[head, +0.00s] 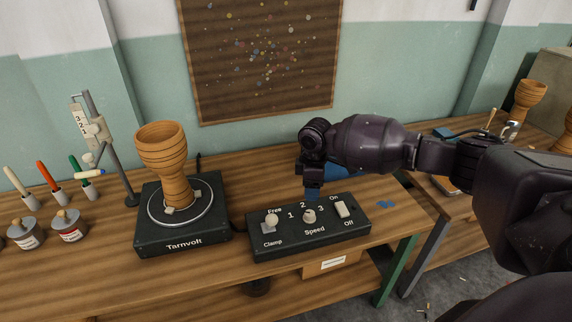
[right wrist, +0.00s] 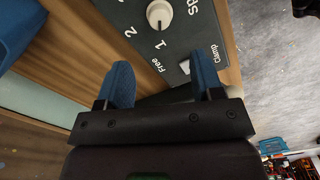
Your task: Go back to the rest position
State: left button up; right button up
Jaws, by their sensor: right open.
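My right gripper (head: 312,192) is open and empty, close over the back edge of the black control box (head: 290,242), near the speed knob (head: 309,216). In the right wrist view the two blue fingertips (right wrist: 162,75) stand apart, with the box (right wrist: 195,40) beyond them. The speed knob also shows there (right wrist: 159,13). My left gripper is not in view.
A goblet drum (head: 166,165) stands upright on the black turntable (head: 184,237). A gauge stand (head: 110,150), coloured-handled brushes and grey pots (head: 69,226) are at the left. A second bench with another goblet (head: 528,98) is at the right.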

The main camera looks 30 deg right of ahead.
jog(key=s+a+f+y, duration=0.1)
jog(key=s+a+f, duration=0.3)
jog(key=s+a, duration=0.25)
jog(key=s+a+f+m, duration=0.1)
jog(key=s+a+f, duration=0.35)
jog(key=s, duration=0.35)
jog(key=s+a+f+y, duration=0.1)
jog(key=s+a+f, duration=0.2)
jog(key=s+a, duration=0.35)
jog(key=s+d+r+m+t+h, duration=0.1)
jog(key=s+d+r+m, duration=0.15)
jog(key=s, duration=0.35)
jog(key=s+d+r+m+h, duration=0.1)
jog(key=s+d+r+m, duration=0.1)
jog(key=s+m, duration=0.3)
jog(key=s+d+r+m+t+h, duration=0.1)
jog(key=s+d+r+m, duration=0.15)
jog(key=s, duration=0.45)
jog(key=w+f+n+t+y, duration=0.1)
jog(key=w+f+t, duration=0.7)
jog(key=w+t, duration=0.1)
jog(key=shift+a, duration=0.2)
